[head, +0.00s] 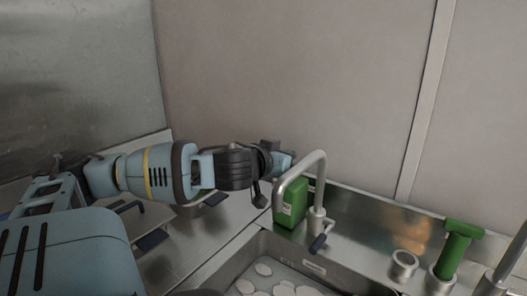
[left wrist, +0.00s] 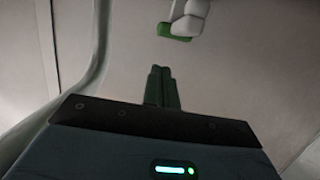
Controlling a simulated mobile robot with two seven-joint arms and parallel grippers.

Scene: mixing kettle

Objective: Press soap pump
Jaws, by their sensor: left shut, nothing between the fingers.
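The green soap container (head: 292,205), with a pale label, stands upright behind the sink, left of the tap and partly hidden by its spout. My left gripper (head: 288,160) is level with and just above the container's top. Its tip is small and partly hidden there, so I cannot tell whether it touches. In the left wrist view the gripper's fingers (left wrist: 162,88) are together and empty. A white piece with a green end (left wrist: 185,20) shows beyond them; I cannot tell if it is the pump. My right gripper is not in view.
The curved steel tap (head: 301,171) is close right of my gripper; its pipe also shows in the left wrist view (left wrist: 84,75). The sink (head: 327,269) holds pale discs. A green-handled tool (head: 455,250) stands at right. The wall is close behind.

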